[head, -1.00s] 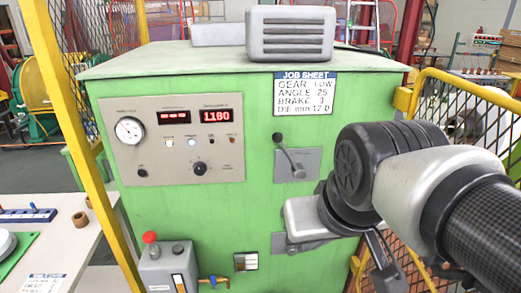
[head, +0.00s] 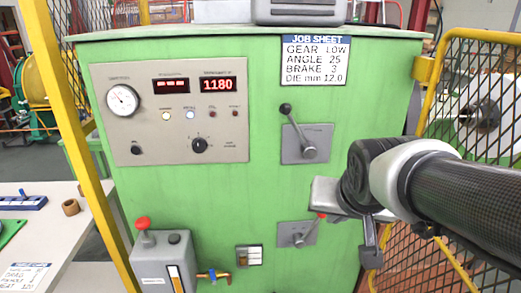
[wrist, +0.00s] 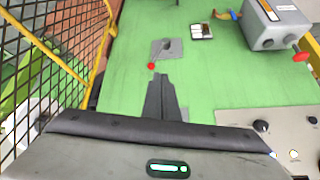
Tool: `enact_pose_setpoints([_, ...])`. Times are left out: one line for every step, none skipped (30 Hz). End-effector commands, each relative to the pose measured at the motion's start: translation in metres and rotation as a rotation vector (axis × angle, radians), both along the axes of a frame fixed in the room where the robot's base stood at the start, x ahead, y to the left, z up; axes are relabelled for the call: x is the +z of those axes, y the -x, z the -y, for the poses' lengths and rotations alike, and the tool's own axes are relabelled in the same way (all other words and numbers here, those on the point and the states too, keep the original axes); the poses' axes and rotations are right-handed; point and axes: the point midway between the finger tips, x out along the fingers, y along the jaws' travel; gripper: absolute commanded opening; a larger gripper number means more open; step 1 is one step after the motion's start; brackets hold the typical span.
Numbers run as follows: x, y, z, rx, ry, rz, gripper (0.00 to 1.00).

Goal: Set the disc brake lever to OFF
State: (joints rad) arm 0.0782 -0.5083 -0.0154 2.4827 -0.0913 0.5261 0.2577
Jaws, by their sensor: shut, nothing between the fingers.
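Two levers sit on the green cabinet front. The lower lever (head: 306,233) has a red knob, stands on a grey plate and points up and to the right in the head view. In the wrist view its red knob (wrist: 152,66) lies just beyond my fingertips, with a small gap. The upper lever (head: 293,128) has a black knob and points up and to the left. I see no readable label on either. My gripper (head: 330,196) is beside the lower lever, above and right of its plate. Its fingers (wrist: 160,78) are together and empty in the wrist view.
A grey panel (head: 170,152) with a gauge, displays and knobs is at upper left. A job sheet (head: 315,62) is at upper right. A grey box (head: 163,262) with a red knob stands at lower left. Yellow mesh guards (head: 487,110) close off the right side.

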Motion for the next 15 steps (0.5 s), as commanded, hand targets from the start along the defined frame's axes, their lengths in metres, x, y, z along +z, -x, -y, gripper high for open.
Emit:
enact_pose_setpoints([-0.050, -0.014, 0.009, -0.041, -0.012, 0.020, 0.00])
enact_pose_setpoints([-0.063, -0.022, 0.013, -0.063, -0.022, 0.037, 0.00])
enact_pose_setpoints([-0.080, -0.032, 0.019, -0.092, -0.032, 0.060, 0.00])
enact_pose_setpoints([-0.094, -0.039, 0.023, -0.110, -0.041, 0.076, 0.00])
enact_pose_setpoints([-0.107, -0.046, 0.027, -0.129, -0.051, 0.091, 0.00])
enact_pose_setpoints([-0.124, -0.055, 0.032, -0.154, -0.062, 0.114, 0.00])
enact_pose_setpoints([-0.137, -0.062, 0.036, -0.171, -0.073, 0.131, 0.00])
enact_pose_setpoints([-0.123, -0.075, 0.045, -0.206, -0.093, 0.158, 0.00])
enact_pose_setpoints([-0.126, -0.091, 0.055, -0.247, -0.122, 0.197, 0.00])
enact_pose_setpoints([-0.133, -0.102, 0.062, -0.275, -0.148, 0.227, 0.00])
enact_pose_setpoints([-0.140, -0.112, 0.069, -0.300, -0.176, 0.258, 0.00])
enact_pose_setpoints([-0.150, -0.125, 0.077, -0.334, -0.218, 0.298, 0.00])
enact_pose_setpoints([-0.158, -0.134, 0.083, -0.356, -0.253, 0.327, 0.00])
enact_pose_setpoints([-0.166, -0.142, 0.089, -0.380, -0.294, 0.358, 0.00])
enact_pose_setpoints([-0.178, -0.152, 0.095, -0.409, -0.352, 0.398, 0.00])
